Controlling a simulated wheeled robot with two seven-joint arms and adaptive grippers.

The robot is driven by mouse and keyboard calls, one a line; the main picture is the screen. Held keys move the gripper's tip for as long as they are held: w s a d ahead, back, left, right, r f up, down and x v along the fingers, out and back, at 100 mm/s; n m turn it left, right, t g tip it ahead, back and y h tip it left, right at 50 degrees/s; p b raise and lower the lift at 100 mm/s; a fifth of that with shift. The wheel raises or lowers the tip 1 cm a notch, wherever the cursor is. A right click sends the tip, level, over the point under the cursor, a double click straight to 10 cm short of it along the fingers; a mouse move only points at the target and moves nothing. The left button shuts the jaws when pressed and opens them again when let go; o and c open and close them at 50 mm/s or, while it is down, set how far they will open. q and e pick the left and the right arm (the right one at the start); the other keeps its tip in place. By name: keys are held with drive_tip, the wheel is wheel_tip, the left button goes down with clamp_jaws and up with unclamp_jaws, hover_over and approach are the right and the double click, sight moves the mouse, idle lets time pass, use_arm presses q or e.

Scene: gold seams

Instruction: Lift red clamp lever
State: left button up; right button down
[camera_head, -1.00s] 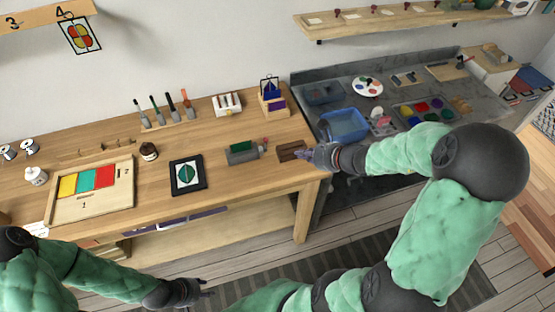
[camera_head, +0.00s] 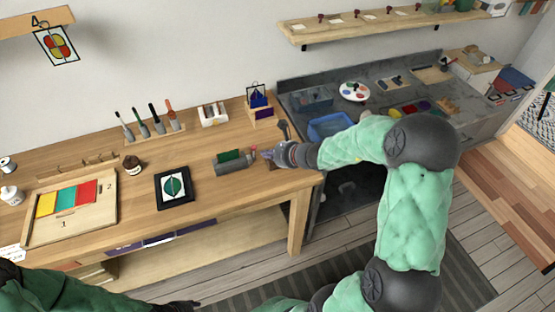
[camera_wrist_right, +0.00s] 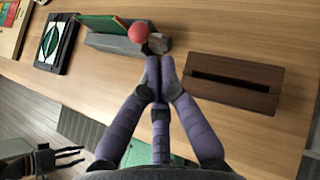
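The clamp (camera_head: 232,167) is a grey block with a green piece, on the wooden bench near its right end. Its lever has a red ball end (camera_head: 253,148), which also shows at the top of the right wrist view (camera_wrist_right: 138,32). My right gripper (camera_head: 267,154) is just right of the red ball. In the wrist view its purple fingers (camera_wrist_right: 159,68) converge with their tips together, just below the ball; nothing is visibly held. My left gripper (camera_head: 188,307) is low, in front of the bench; its fingers look spread in the wrist view (camera_wrist_right: 68,156).
A dark brown slotted block (camera_wrist_right: 237,79) lies right of my right fingers. A black-framed leaf picture (camera_head: 173,187) lies left of the clamp. A tool rack (camera_head: 155,133) and a blue-and-purple holder (camera_head: 262,115) stand behind. A blue tray (camera_head: 330,125) sits on the grey counter.

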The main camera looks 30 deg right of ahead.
drive_tip(key=shift+w+a, duration=0.2)
drive_tip(key=shift+w, duration=0.25)
drive_tip(key=shift+r, duration=0.1)
drive_tip(key=shift+w+r, duration=0.3)
drive_tip(key=shift+w, duration=0.55)
drive_tip(key=shift+r, duration=0.1)
